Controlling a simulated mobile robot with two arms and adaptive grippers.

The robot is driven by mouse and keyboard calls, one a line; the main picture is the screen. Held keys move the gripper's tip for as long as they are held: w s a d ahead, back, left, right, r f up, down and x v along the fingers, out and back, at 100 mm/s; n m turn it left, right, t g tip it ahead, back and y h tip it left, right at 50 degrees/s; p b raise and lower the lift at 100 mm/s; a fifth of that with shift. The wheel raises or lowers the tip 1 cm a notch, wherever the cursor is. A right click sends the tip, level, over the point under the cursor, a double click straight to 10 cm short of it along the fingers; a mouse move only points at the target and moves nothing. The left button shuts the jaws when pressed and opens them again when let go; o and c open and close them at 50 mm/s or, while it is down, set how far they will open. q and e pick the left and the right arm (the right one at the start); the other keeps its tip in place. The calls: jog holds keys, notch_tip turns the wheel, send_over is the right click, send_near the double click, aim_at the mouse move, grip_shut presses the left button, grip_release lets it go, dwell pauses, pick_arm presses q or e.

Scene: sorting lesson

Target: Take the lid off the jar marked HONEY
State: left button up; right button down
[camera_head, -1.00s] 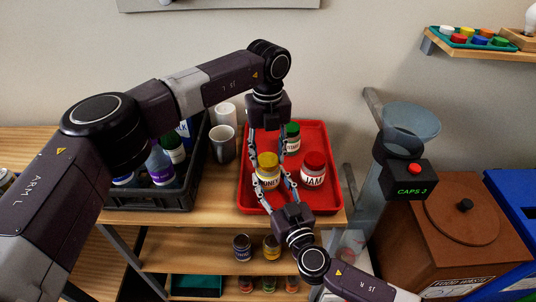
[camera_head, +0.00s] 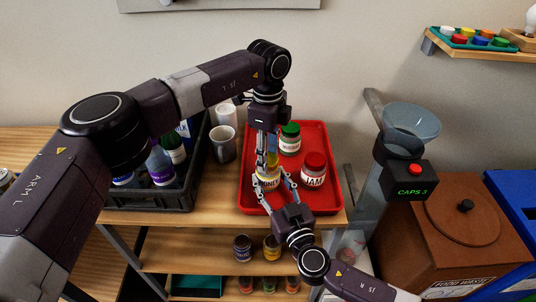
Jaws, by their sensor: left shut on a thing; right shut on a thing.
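The HONEY jar (camera_head: 268,183) stands in the red tray (camera_head: 325,145), partly hidden by my grippers. Its yellow lid (camera_head: 273,161) shows between the fingers of my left gripper (camera_head: 268,161), which comes down from above and is shut on it. The lid is at the top of the jar; I cannot tell whether any gap lies between them. My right gripper (camera_head: 269,183) reaches in from the front and is shut on the jar's body, one finger on each side.
The JAM jar (camera_head: 313,175) with a red lid stands close to the right. A green-lidded jar (camera_head: 290,142) stands behind. A grey mug (camera_head: 223,145) and dark crate (camera_head: 150,200) are left of the tray. A funnel (camera_head: 411,125) stands at right.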

pick_arm(q)
jog(key=shift+r, duration=0.2)
jog(key=shift+r, duration=0.95)
jog(key=shift+r, duration=2)
pick_arm(e)
jog(key=c, duration=0.9)
grip_release()
jog(key=shift+s, duration=0.1)
pick_arm(q)
jog(key=shift+s+f, duration=0.1)
jog(key=shift+s, duration=0.05)
pick_arm(e)
jog(key=v, duration=1.2)
jog(key=shift+s, duration=0.1)
